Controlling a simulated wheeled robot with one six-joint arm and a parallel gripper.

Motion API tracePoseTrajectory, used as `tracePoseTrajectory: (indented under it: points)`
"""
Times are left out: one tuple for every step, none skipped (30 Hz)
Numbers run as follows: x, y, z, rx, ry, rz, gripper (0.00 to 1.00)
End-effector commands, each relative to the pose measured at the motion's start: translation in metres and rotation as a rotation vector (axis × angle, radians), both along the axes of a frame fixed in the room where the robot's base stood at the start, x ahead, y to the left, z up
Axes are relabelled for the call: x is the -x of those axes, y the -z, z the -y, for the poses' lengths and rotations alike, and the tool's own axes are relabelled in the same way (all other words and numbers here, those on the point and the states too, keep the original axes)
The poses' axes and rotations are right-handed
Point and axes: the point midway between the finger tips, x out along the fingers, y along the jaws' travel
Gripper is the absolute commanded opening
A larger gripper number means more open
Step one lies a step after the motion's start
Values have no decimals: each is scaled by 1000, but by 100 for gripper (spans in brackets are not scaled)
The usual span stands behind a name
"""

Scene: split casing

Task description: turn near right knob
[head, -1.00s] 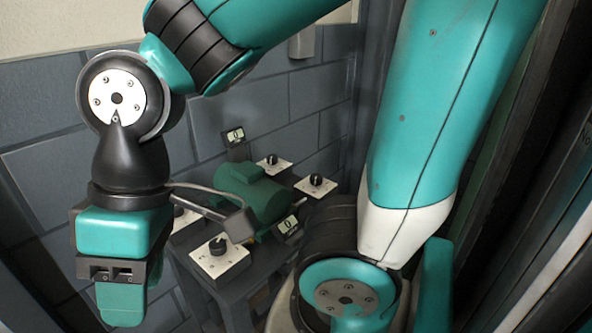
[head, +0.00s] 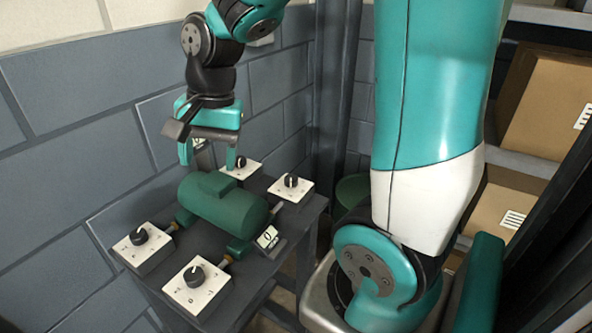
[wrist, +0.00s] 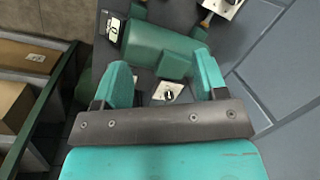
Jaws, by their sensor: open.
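Several black knobs on white square plates surround a green casing (head: 222,205) on a dark table: a left knob (head: 140,237), a front knob (head: 194,277), a right knob (head: 291,182) and a back knob (head: 240,163). I cannot tell for certain which one is called near right. My gripper (head: 212,160) points down, open and empty, over the back part of the table beside the back knob. In the wrist view, a knob (wrist: 168,93) shows between the open fingers (wrist: 160,65), below and apart from them. The casing (wrist: 155,45) lies above it there.
A block wall (head: 60,180) borders the table on the left and back. Boxes (head: 550,95) stand on shelves at the right.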

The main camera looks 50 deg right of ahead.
Motion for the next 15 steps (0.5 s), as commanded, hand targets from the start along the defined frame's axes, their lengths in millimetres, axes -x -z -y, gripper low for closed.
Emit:
tracePoseTrajectory:
  points:
    - [-15,-1,40,8,276,-48,66]
    - [-21,1,61,13,435,-73,66]
    - [-27,4,89,18,640,-101,66]
    - [-30,6,110,22,786,-121,66]
    - [-31,8,129,26,923,-139,66]
    - [-31,11,153,29,1091,-158,66]
    - [-30,14,169,31,1205,-172,66]
    - [-29,16,183,34,1308,-182,66]
    - [-26,18,200,36,1430,-195,66]
    - [-24,20,211,38,1505,-201,66]
    - [-22,22,220,39,1571,-207,66]
    - [-20,23,229,41,1641,-213,66]
    - [-18,24,234,41,1681,-215,66]
    - [-17,26,238,42,1712,-219,66]
    - [-16,28,242,42,1741,-222,66]
